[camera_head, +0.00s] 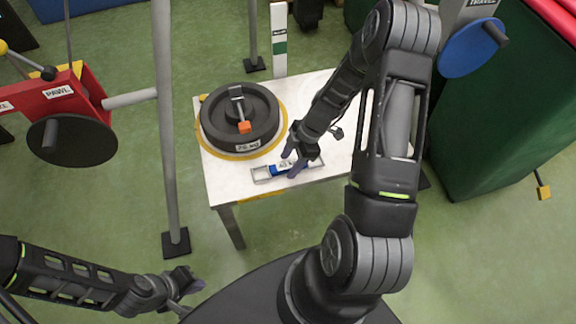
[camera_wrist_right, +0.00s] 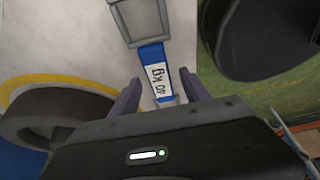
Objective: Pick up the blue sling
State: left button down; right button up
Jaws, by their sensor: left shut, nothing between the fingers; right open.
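The blue sling (camera_head: 275,169) lies on the white table near its front edge, with a grey rectangular metal frame at each end. In the right wrist view the sling (camera_wrist_right: 152,55) carries a white label reading "40 kg". My right gripper (camera_head: 295,164) is open over the sling, partly covering it in the head view. In the right wrist view its two fingers (camera_wrist_right: 160,92) stand one on each side of the blue band, with a gap on both sides. My left gripper (camera_head: 187,285) is shut and empty, low at the left, away from the table.
A black round weight (camera_head: 228,135) with an orange-tipped lever sits in a yellow ring on the white table (camera_head: 222,188), left of the sling. A grey post (camera_head: 168,130) stands left of the table. A red box labelled "PAWL" (camera_head: 58,92) is further left. A green cabinet (camera_head: 500,130) is at right.

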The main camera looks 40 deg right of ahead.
jog(key=shift+c, duration=0.5)
grip_shut()
dwell(0.5)
